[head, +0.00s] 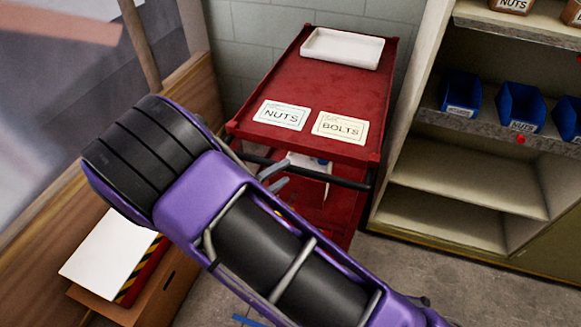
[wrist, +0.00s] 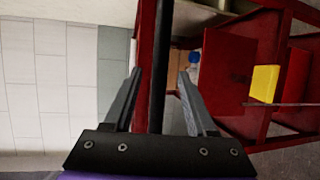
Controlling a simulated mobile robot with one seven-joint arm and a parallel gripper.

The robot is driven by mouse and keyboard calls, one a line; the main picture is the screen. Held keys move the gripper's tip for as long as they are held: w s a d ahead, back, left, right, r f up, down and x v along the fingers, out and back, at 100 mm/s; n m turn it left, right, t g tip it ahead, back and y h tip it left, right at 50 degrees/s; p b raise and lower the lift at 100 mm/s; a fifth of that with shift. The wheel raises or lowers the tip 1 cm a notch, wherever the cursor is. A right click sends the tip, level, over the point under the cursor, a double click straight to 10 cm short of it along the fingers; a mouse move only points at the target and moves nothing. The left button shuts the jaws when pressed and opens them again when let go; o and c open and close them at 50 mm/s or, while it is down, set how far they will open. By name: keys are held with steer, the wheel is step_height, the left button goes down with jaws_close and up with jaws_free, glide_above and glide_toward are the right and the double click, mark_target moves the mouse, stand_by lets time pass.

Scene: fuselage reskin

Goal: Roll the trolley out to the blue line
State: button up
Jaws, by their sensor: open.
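The red trolley (head: 312,88) stands against the grey block wall, with a dark push bar (head: 345,181) along its near end. My gripper (head: 277,177) is at this bar, partly hidden behind my arm. In the wrist view, my gripper (wrist: 160,73) is open and the dark bar (wrist: 160,30) runs between its two fingers. The fingers do not close on it. A short piece of blue line (head: 248,320) shows on the floor at the bottom edge, mostly hidden by my arm.
The trolley top holds a white tray (head: 342,47) and NUTS (head: 281,115) and BOLTS (head: 340,128) cards. Shelving (head: 470,190) with blue bins stands close on the right. A cardboard box (head: 150,300) is at lower left. Bare floor (head: 450,285) shows at lower right.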

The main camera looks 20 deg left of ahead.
mark_target(287, 170)
steer(key=shift+x, duration=1.9)
jaws_close()
